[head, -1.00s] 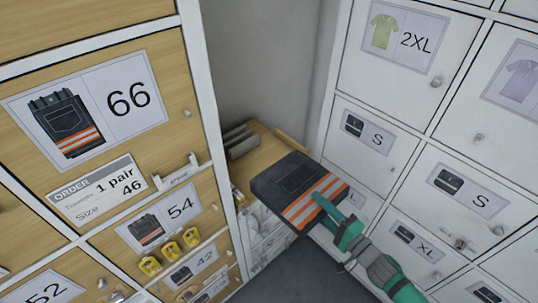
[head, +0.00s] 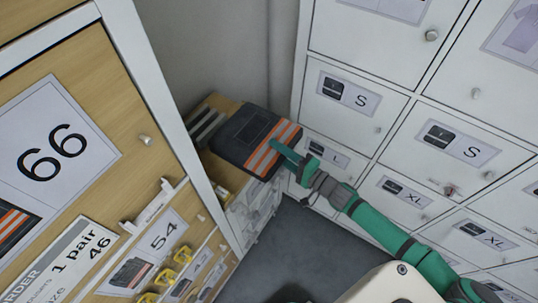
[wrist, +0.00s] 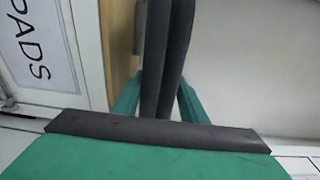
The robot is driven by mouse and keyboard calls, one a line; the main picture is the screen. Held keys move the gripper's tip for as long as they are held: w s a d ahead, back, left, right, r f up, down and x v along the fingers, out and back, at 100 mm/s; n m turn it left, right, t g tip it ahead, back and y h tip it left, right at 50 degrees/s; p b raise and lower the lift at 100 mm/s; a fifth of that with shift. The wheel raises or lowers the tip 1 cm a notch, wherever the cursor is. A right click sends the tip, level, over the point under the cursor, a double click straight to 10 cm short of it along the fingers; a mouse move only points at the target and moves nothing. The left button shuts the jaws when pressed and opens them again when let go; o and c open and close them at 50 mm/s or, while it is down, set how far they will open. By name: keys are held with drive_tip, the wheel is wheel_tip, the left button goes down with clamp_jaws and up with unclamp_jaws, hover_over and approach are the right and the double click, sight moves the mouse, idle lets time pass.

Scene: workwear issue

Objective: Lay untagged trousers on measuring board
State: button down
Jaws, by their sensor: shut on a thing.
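Folded dark grey trousers (head: 237,137) with orange and pale stripes are in the head view, over the wooden top (head: 221,176) in the corner. I cannot tell whether they touch it. My green gripper (head: 284,152) is shut on their striped edge, reaching in from the right. In the wrist view the trousers (wrist: 174,50) are dark folded layers standing between the green fingers (wrist: 160,100). No tag shows on the visible side. The trousers hide much of the wooden top, and I cannot make out measuring marks on it.
Grey bars (head: 205,127) lie on the top's left part. A wooden cabinet (head: 105,60) with numbered doors and an order card (head: 70,262) stands left. White lockers (head: 385,55) stand close on the right. Grey floor (head: 290,235) is clear below.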

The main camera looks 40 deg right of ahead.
wheel_tip(320, 180, down, 6)
idle(0.5)
drive_tip(key=shift+s+a, duration=0.1)
drive_tip(key=c, duration=1.1)
unclamp_jaws()
drive_tip(key=shift+f, duration=0.2)
drive_tip(key=shift+r, duration=0.1)
drive_tip(key=v, duration=1.2)
